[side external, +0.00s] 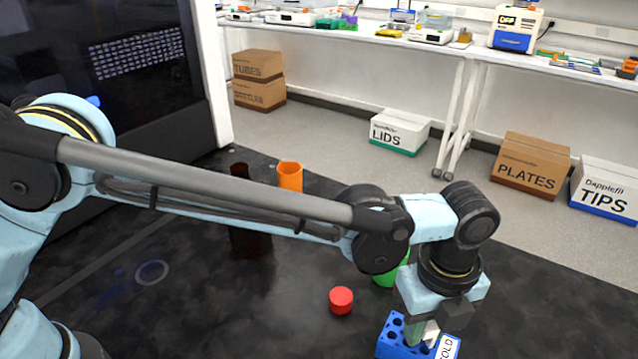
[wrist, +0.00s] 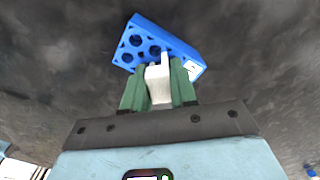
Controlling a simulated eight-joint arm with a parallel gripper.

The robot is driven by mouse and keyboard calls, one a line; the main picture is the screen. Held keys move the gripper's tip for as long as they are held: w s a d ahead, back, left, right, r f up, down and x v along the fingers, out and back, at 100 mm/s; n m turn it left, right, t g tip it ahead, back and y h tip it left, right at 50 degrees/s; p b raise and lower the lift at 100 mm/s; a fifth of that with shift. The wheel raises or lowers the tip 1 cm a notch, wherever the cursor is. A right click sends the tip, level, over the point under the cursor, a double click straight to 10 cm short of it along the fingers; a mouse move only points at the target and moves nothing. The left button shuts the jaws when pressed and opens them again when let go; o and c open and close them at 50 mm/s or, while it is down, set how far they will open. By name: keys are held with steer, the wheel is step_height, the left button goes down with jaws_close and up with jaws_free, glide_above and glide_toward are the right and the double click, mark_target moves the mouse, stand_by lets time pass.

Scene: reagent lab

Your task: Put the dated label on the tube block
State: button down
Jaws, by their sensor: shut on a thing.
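The blue tube block (side external: 386,350) stands on the dark bench at the bottom of the side view, partly cut off by the frame. A white patch reading "OLD", its start hidden, is on its right side (side external: 447,349). In the wrist view the block (wrist: 152,28) shows several round holes and a white patch (wrist: 194,68) at its right end. My gripper (side external: 423,334) points down at the block, its green fingers (wrist: 158,88) shut on a white label (wrist: 158,84). No date is readable on it. Whether label and block touch, I cannot tell.
A red cap (side external: 341,300) lies left of the block. A green container (side external: 388,277) stands behind it, partly hidden by my arm. An orange cup (side external: 290,176) and a dark brown container (side external: 250,243) stand farther back. The bench between is mostly clear.

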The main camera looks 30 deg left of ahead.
steer(key=shift+f, duration=0.15)
steer(key=c, duration=0.9)
jaws_free()
step_height(320, 180, up, 12)
steer(key=w+a+r+n+t, duration=0.1)
steer(key=w+a+r+n, duration=0.2)
steer(key=a+n, duration=0.45)
steer(key=s+a+f+n+t+h, duration=0.15)
steer(key=a+n, duration=0.35)
steer(key=a, duration=0.6)
steer(key=s+a+r+n+t, duration=0.1)
steer(key=a+n+t, duration=0.1)
steer(key=a+n, duration=0.6)
steer(key=s+a+f+n+t, duration=0.1)
steer(key=s+a+f+n, duration=0.2)
steer(key=a, duration=0.2)
steer(key=s+a+f+n+t+y, duration=0.1)
steer(key=s+a+f+n, duration=0.2)
steer(key=a, duration=0.3)
steer(key=shift+a+t, duration=0.25)
steer(key=shift+t, duration=0.1)
